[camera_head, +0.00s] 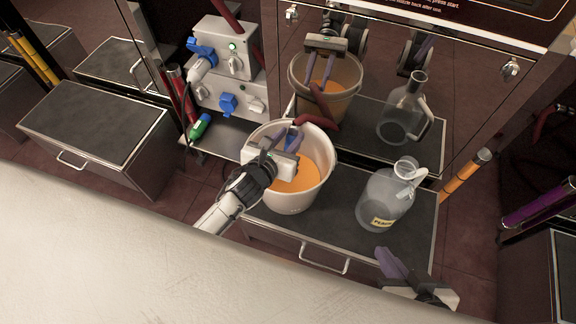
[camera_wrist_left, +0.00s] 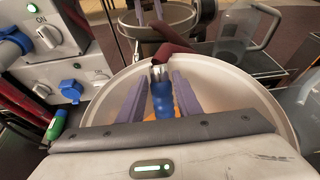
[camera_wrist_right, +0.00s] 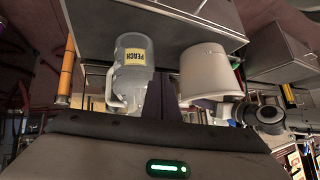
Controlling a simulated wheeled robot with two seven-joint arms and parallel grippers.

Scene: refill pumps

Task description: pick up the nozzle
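The nozzle (camera_wrist_left: 162,97) has a blue grip and a metal end joined to a dark red hose. It is over the white bucket (camera_head: 286,204) of orange liquid; in the head view its blue part (camera_head: 291,133) is partly hidden. My left gripper (camera_head: 285,140) reaches over the bucket. In the left wrist view, its purple fingers (camera_wrist_left: 160,84) stand on either side of the nozzle, with narrow gaps beside the blue grip. My right gripper (camera_head: 393,264) is low at the right, its fingers close together and empty, also in the right wrist view (camera_wrist_right: 158,92).
A clear jug (camera_head: 383,203) labelled PEACH stands right of the bucket on a dark-topped cabinet (camera_head: 337,190). Grey socket boxes (camera_head: 232,65) with blue plugs stand at the left. A reflective panel (camera_head: 455,110) rises behind. A pale surface (camera_head: 100,255) fills the front left.

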